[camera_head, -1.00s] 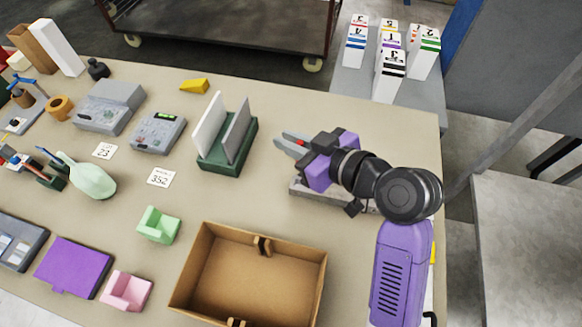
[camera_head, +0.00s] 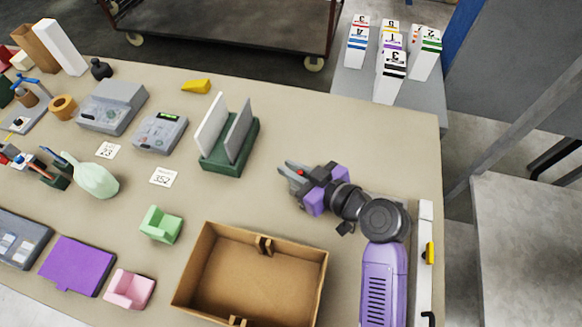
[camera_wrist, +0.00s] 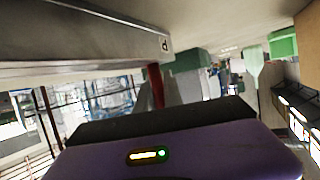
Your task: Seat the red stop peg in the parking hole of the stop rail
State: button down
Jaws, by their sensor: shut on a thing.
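My gripper (camera_head: 292,171) is shut on the red stop peg (camera_head: 300,173), low over the right part of the table. The peg also shows in the wrist view (camera_wrist: 156,86), upright or nearly so, between my gripper and the stop rail (camera_wrist: 80,37). The wrist view looks upside down. The grey rail runs across its upper left, with a white letter label (camera_wrist: 165,44) at its end. The peg's far end is close to this labelled end. I cannot tell whether it touches the rail or has entered a hole.
A green stand with upright plates (camera_head: 228,145) is left of my gripper. An open brown box (camera_head: 250,278) stands nearer the front. A white strip with a yellow part (camera_head: 425,245) lies by the right edge. The table behind my gripper is clear.

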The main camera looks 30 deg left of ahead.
jog(key=shift+f, duration=0.2)
jog(key=c, duration=1.5)
grip_release()
jog(key=shift+r, duration=0.2)
jog(key=shift+d+r, duration=0.15)
jog(key=p+v, duration=0.3)
jog(key=v, duration=0.8)
jog(key=shift+s+d+r, duration=0.15)
jog(key=shift+d, duration=0.1)
